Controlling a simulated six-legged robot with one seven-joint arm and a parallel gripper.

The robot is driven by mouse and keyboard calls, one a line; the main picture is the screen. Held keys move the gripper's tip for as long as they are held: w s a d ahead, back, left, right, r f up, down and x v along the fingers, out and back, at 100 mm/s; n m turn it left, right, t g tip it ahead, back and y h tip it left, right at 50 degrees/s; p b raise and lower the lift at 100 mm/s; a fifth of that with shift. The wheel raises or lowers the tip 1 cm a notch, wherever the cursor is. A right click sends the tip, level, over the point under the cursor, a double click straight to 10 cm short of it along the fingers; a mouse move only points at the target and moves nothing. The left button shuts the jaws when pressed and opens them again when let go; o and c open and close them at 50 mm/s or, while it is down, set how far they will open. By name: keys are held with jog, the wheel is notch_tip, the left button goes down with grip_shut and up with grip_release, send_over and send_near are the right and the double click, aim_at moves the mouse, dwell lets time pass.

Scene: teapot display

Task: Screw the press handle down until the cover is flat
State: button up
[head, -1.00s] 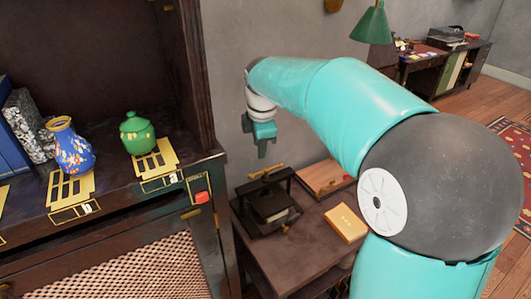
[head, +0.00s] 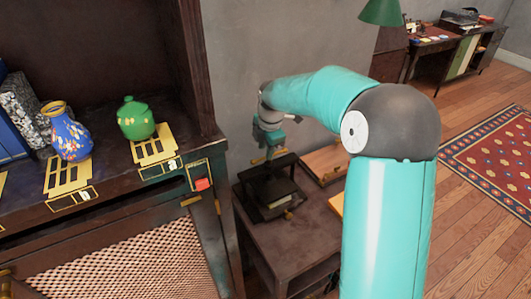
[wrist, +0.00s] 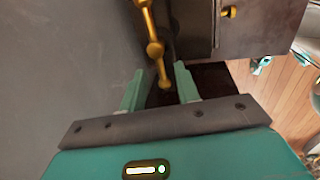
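The press (head: 262,190) is a dark frame on a small side table, with a brass handle (head: 268,157) across its top. A pale-edged block, perhaps a book, lies under its plate; whether the cover is flat cannot be told. My gripper (head: 270,138) is right above the press, pointing down, and partly hides the handle. In the wrist view the brass handle (wrist: 155,47) is a bar with rounded knobs. Its lower end reaches between the two green fingers of my open gripper (wrist: 160,70). I cannot tell if a finger touches it.
The side table (head: 310,235) also holds a flat wooden box (head: 325,160). A dark cabinet (head: 110,205) at left carries a blue vase (head: 70,138), a green lidded pot (head: 135,119) and a red button (head: 203,184). A grey wall (head: 240,70) stands behind the press.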

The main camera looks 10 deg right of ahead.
jog(key=shift+w+a+f, duration=0.1)
jog(key=shift+w+f, duration=0.05)
jog(key=shift+f, duration=0.55)
jog(key=shift+w+f, duration=0.15)
jog(key=shift+f, duration=0.55)
grip_shut()
